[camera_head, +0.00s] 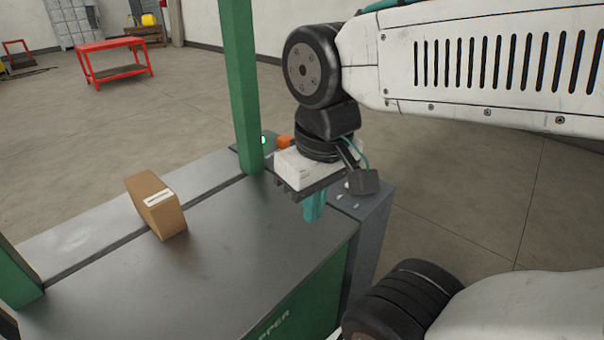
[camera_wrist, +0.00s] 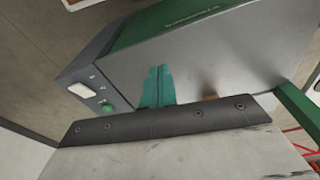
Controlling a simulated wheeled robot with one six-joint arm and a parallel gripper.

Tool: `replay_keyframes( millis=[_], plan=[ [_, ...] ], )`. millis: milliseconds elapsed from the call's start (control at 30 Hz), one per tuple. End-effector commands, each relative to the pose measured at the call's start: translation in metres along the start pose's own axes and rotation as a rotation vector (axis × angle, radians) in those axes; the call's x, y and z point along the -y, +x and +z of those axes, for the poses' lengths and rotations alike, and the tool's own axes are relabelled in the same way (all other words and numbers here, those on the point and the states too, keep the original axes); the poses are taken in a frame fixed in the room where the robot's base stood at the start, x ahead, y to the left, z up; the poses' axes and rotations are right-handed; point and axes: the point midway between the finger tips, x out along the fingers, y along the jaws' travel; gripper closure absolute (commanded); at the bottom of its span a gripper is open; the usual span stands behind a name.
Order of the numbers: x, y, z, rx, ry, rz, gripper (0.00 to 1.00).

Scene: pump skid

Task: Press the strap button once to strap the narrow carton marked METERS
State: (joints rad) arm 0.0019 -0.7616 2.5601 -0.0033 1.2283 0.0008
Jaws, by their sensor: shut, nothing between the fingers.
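A narrow brown carton (camera_head: 158,205) with a white label stands on the grey metal top of the strapping machine (camera_head: 215,250), left of my gripper; its lettering is too small to read. My gripper (camera_head: 314,212) has teal fingers shut together with nothing between them, pointing down near the right side of the top. They also show in the wrist view (camera_wrist: 157,88). A grey control panel (camera_head: 368,207) lies right of the fingers, partly hidden by my wrist. In the wrist view the panel carries a white rectangular piece (camera_wrist: 82,90) and a green round piece (camera_wrist: 107,107), apart from the fingers.
A green upright post (camera_head: 241,85) rises from the machine's far side, left of my wrist. A green light (camera_head: 263,140) and an orange piece (camera_head: 285,141) show behind my wrist. A red table (camera_head: 112,62) stands far back on open floor.

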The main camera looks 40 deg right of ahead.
Motion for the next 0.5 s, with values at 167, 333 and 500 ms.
replay_keyframes(
  millis=[167,333,500],
  plan=[
    [0.000,0.000,0.000,0.000,0.000,0.000,1.00],
    [-0.007,0.001,-0.008,-0.013,0.035,0.023,1.00],
    [-0.055,0.006,-0.057,-0.117,0.247,0.164,1.00]
  ],
)
